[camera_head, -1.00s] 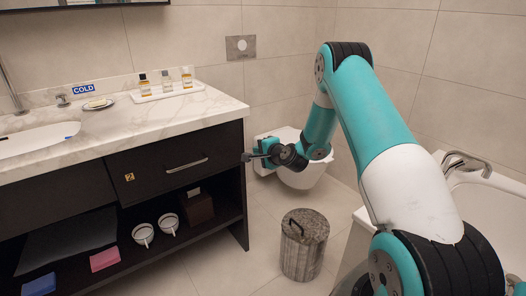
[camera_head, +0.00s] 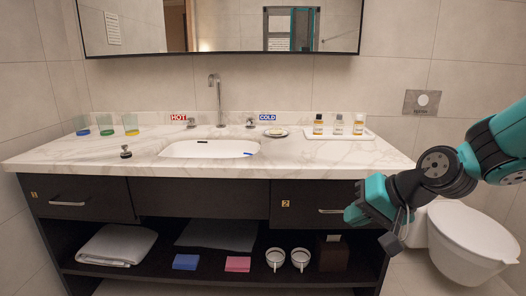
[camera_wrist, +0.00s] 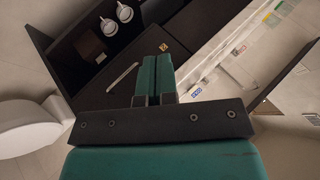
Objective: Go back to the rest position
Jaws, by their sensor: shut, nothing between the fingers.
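My gripper (camera_head: 352,214) is in the right part of the head view, its teal fingers in front of the right end of the vanity. It is near the handle of drawer 2 (camera_head: 300,206); whether it touches anything cannot be told. In the wrist view the two teal fingers (camera_wrist: 152,78) lie together, shut and empty. Drawer 2 looks closed, and its handle (camera_wrist: 122,77) shows to the left of the fingers in the wrist view.
The marble counter (camera_head: 300,152) holds a sink (camera_head: 210,149), a bottle tray (camera_head: 340,135) and colored glasses (camera_head: 107,124). The shelf below holds two cups (camera_head: 275,258), a dark box (camera_head: 332,255) and folded cloths. A toilet (camera_head: 470,240) stands at right.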

